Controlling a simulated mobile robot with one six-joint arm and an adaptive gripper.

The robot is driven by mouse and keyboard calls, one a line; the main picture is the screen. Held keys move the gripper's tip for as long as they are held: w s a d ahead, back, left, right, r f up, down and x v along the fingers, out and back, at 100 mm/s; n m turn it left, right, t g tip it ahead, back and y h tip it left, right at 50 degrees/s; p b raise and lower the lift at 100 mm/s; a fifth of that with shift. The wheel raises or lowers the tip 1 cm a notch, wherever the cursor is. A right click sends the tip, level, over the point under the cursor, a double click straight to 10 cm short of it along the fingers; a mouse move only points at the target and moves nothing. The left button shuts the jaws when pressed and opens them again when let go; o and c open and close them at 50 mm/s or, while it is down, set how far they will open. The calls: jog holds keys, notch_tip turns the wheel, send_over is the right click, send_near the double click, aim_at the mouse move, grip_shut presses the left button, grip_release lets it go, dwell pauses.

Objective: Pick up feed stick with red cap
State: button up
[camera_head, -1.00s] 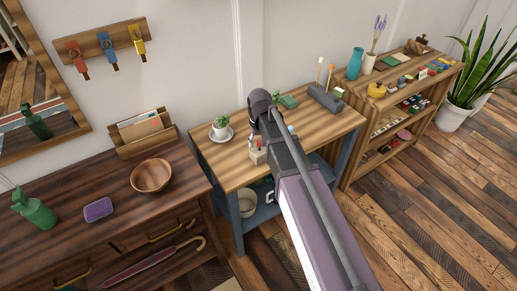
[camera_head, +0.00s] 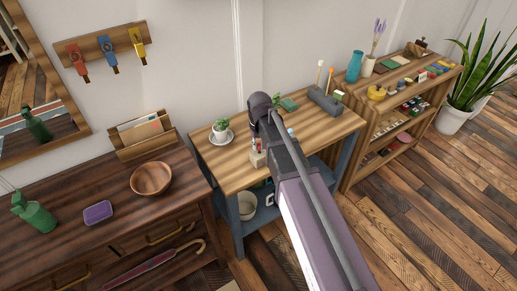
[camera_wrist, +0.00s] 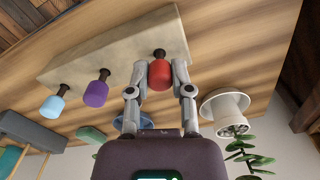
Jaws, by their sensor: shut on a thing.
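The feed stick with the red cap (camera_wrist: 159,74) stands in a pale wooden block (camera_wrist: 112,48), its dark stem still meeting the block. My gripper (camera_wrist: 158,80) has one finger on each side of the red cap and is shut on it. A purple-capped stick (camera_wrist: 96,92) and a light-blue-capped stick (camera_wrist: 53,105) stand in the same block, to the left in the wrist view. In the head view the block (camera_head: 258,158) is partly hidden by my arm, and my fingers are hidden.
A white pot (camera_wrist: 225,112) with a green plant is close to my right finger in the wrist view. On the same table (camera_head: 228,172) are a grey holder (camera_head: 324,101) with upright sticks and a green item (camera_head: 288,104). A bowl (camera_head: 151,177) stands on the dresser left.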

jog(key=shift+r, duration=0.15)
notch_tip(320, 180, up, 10)
jog(key=p, duration=1)
dwell(0.9)
jog(key=shift+r+p, duration=2.85)
jog(key=shift+p, duration=0.2)
jog(key=shift+a, duration=0.15)
